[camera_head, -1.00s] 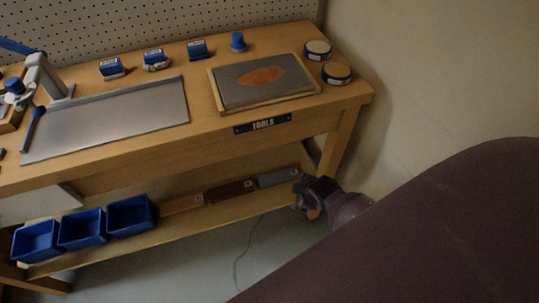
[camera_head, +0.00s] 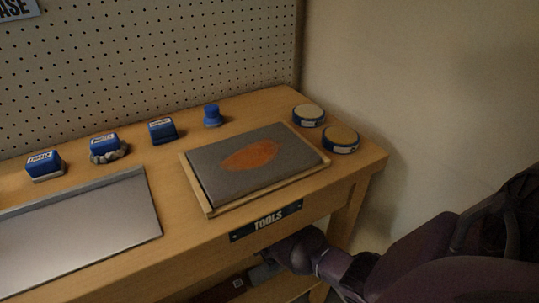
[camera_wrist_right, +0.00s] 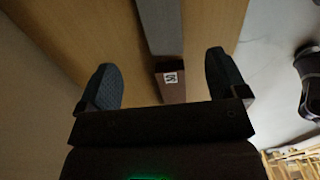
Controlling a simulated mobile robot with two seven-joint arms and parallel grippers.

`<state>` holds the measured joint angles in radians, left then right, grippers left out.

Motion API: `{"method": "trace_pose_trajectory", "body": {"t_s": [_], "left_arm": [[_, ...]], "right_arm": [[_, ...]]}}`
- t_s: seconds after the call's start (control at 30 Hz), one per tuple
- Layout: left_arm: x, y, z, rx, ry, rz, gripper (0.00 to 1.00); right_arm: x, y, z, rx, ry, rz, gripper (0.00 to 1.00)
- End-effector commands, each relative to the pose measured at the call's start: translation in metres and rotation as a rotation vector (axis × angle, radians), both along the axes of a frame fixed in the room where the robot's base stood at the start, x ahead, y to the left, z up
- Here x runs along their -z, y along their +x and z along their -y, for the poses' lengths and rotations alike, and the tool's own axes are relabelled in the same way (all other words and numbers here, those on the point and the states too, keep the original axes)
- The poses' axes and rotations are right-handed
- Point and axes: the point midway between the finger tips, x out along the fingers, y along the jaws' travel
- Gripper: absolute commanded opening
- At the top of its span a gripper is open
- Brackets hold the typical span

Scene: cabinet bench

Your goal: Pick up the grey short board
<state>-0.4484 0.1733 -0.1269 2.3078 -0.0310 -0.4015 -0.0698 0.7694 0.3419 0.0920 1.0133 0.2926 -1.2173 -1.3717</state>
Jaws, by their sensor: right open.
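The grey short board (camera_wrist_right: 157,28) is a narrow grey strip at the top middle of the right wrist view. It lies on the wooden lower shelf (camera_wrist_right: 93,32). In the head view my right arm and the bench mostly hide it. My right gripper (camera_wrist_right: 160,66) is open and empty. Its two dark fingers stand apart on either side of the line of boards, near the grey board's near end. The height of the fingertips above the shelf is hard to tell. My left gripper is in neither view now.
A red-brown board (camera_wrist_right: 172,90) with a small white label lies end-on to the grey one, between my fingers. The bench top (camera_head: 190,240) with its "TOOLS" sign (camera_head: 266,220) overhangs the shelf. A wall (camera_head: 420,90) stands at the right.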

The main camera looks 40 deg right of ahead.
Motion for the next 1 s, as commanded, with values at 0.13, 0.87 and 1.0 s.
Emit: {"method": "trace_pose_trajectory", "body": {"t_s": [0.13, 0.87, 1.0], "left_arm": [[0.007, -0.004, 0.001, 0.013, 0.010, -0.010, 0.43], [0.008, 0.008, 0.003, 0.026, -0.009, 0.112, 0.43], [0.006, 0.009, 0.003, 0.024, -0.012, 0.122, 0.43]], "right_arm": [[0.027, -0.006, -0.001, 0.000, 0.000, -0.012, 0.92], [0.104, -0.005, -0.001, 0.001, 0.000, -0.007, 0.92], [0.104, -0.002, 0.000, 0.001, -0.001, -0.001, 0.92]]}}
